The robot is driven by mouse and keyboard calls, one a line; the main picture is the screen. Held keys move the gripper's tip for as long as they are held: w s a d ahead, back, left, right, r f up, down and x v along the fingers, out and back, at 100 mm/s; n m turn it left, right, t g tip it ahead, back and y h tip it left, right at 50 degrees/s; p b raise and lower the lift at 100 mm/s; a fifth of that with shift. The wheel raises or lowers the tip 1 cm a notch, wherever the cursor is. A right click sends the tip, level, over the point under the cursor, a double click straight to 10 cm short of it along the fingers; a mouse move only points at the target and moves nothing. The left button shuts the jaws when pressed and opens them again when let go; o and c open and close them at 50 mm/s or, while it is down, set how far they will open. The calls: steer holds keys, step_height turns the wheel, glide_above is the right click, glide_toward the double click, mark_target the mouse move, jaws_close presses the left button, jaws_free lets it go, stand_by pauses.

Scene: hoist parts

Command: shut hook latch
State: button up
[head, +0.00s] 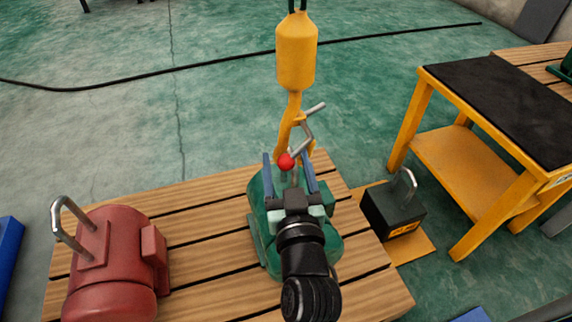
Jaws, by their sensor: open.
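The yellow hoist hook (285,140) hangs below its yellow block (296,55) over the wooden pallet. A grey bent rod, which looks like the hook latch (312,107), sticks out to the right of the hook's shank. A red ball (286,162) sits at what looks like the rod's lower end. My gripper (288,164) points away from me with its two blue fingers apart, one on each side of the ball. I cannot tell whether either finger touches it. The hook's tip is partly hidden behind the fingers.
A green machine (262,222) stands on the pallet (205,225) beneath my gripper. A red motor (113,262) with a grey loop is at left. A dark block with a handle (393,212) and a yellow cart (470,165) are at right. Open floor lies behind.

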steer(key=shift+w, duration=0.35)
jaws_close()
steer(key=shift+r, duration=0.1)
stand_by(1.2)
